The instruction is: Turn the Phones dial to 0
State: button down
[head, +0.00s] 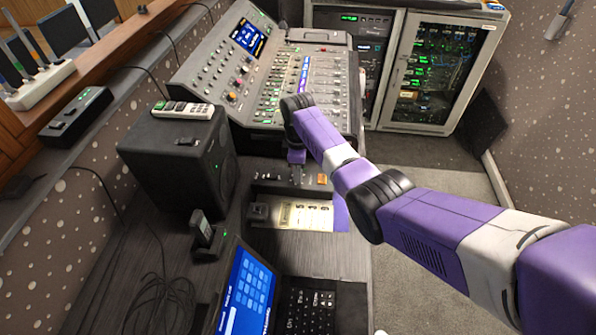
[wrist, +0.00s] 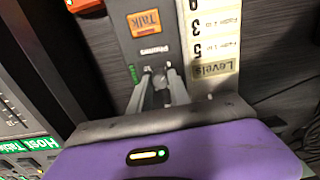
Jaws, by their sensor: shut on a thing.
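My gripper (head: 297,175) reaches down to a small panel on the desk, just in front of the mixing console. In the wrist view my gripper (wrist: 161,82) has its two thin fingers closed around the small grey Phones dial (wrist: 160,82), beside the printed word Phones. The fingers hide most of the dial, and I cannot read its pointer or its scale. On the same panel is an orange Talk button (wrist: 145,23), which also shows in the head view (head: 322,178). A small green light (wrist: 133,74) sits at the panel's edge near the dial.
The mixing console (head: 300,75) with its faders stands behind. A black speaker (head: 180,150) with a remote on top is at left. A paper Levels sheet (wrist: 213,66) lies beside the panel. A handset (head: 203,235) and laptop (head: 250,290) are nearer.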

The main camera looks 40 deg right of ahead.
jog(key=c, duration=1.2)
grip_release()
jog(key=shift+r, duration=3.95)
